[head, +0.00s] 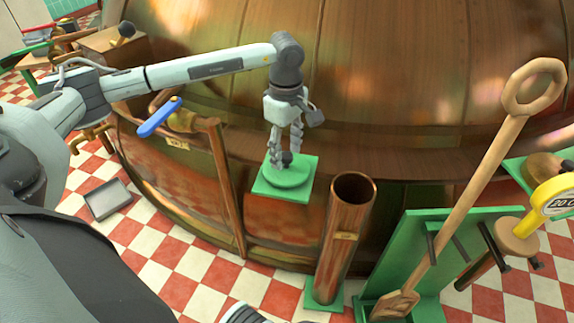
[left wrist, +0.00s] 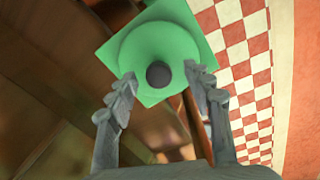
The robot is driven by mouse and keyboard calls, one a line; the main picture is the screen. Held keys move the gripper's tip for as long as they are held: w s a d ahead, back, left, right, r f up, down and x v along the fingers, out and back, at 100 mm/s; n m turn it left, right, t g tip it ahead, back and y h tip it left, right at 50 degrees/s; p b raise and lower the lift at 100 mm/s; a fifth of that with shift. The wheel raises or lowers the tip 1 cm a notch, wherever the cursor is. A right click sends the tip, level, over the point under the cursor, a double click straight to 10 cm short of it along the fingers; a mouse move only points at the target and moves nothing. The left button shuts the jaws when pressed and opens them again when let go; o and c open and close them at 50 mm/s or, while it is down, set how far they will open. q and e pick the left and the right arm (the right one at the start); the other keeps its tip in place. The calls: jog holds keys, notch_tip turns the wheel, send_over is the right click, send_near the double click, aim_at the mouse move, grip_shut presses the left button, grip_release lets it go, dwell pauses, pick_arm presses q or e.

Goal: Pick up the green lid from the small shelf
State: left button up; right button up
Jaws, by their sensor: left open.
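The green lid (head: 289,179) is round with a dark knob and lies on the small green square shelf (head: 265,193) at the side of the copper kettle. My left gripper (head: 284,156) is right above the lid, pointing down, with its fingers around the knob area. In the left wrist view the lid (left wrist: 134,52) and its dark knob (left wrist: 159,75) show between the open fingertips (left wrist: 160,79), with a gap on both sides of the knob. The shelf's corners (left wrist: 200,25) stick out behind the lid. My right gripper is not in view.
The big copper kettle (head: 400,90) fills the back. A blue-handled valve (head: 160,117) and an upright copper pipe stand left of the shelf. An open copper tube (head: 345,235) and a wooden paddle (head: 472,190) on a green rack stand right. A grey tray (head: 107,199) lies on the checkered floor.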

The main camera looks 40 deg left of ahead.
pick_arm(q)
jog(key=shift+f, duration=0.95)
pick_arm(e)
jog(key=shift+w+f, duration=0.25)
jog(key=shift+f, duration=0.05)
pick_arm(q)
grip_shut()
jog(key=shift+w, duration=0.1)
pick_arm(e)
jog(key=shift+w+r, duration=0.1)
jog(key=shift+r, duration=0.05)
pick_arm(q)
jog(key=shift+r, duration=0.1)
